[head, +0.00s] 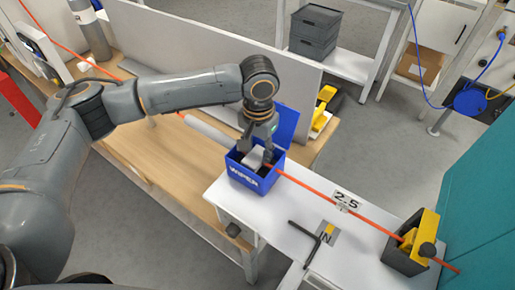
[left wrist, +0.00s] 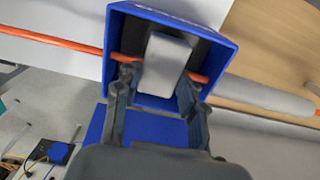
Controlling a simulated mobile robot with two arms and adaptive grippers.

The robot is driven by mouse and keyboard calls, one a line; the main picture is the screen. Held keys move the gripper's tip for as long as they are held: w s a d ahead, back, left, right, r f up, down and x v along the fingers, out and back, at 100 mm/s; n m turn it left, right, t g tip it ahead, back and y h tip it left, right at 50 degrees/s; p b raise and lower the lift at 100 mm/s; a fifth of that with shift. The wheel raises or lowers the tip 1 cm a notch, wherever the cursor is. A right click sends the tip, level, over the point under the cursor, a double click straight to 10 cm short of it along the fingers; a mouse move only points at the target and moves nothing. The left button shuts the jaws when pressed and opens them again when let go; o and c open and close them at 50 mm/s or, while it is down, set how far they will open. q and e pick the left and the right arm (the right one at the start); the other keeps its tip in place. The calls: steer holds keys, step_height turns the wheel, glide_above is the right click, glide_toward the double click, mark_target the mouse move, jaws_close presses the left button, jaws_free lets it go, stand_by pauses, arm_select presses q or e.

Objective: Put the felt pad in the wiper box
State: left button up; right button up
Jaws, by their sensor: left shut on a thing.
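The blue wiper box (head: 255,181) stands on the white bench, its lid (head: 289,122) open. In the left wrist view the box rim (left wrist: 217,48) frames its dark inside. My left gripper (head: 257,157) points down at the box mouth. It is shut on the pale grey felt pad (head: 252,158), with a finger on either side. In the left wrist view the gripper (left wrist: 158,88) holds the pad (left wrist: 166,65) within the box outline; whether the pad touches the floor is hidden. My right gripper is out of view.
An orange cable (head: 310,187) runs from the box across the white bench (head: 280,221) to a yellow-and-grey device (head: 409,242). Orange also shows beside the pad inside the box outline. A black handle-shaped item (head: 309,236) lies in front. A grey panel (head: 190,45) stands behind.

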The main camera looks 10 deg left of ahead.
mark_target(258, 155)
arm_select(q)
steer(key=shift+s+f, duration=0.1)
steer(key=shift+f, duration=0.25)
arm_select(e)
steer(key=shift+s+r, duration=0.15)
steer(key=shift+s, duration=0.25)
arm_select(q)
steer(key=o, duration=0.8)
steer(key=shift+f, duration=0.1)
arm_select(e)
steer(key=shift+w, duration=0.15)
arm_select(q)
steer(key=shift+r, duration=0.35)
step_height(258, 155, up, 12)
steer(key=shift+f+b, duration=0.2)
steer(key=shift+b, duration=1)
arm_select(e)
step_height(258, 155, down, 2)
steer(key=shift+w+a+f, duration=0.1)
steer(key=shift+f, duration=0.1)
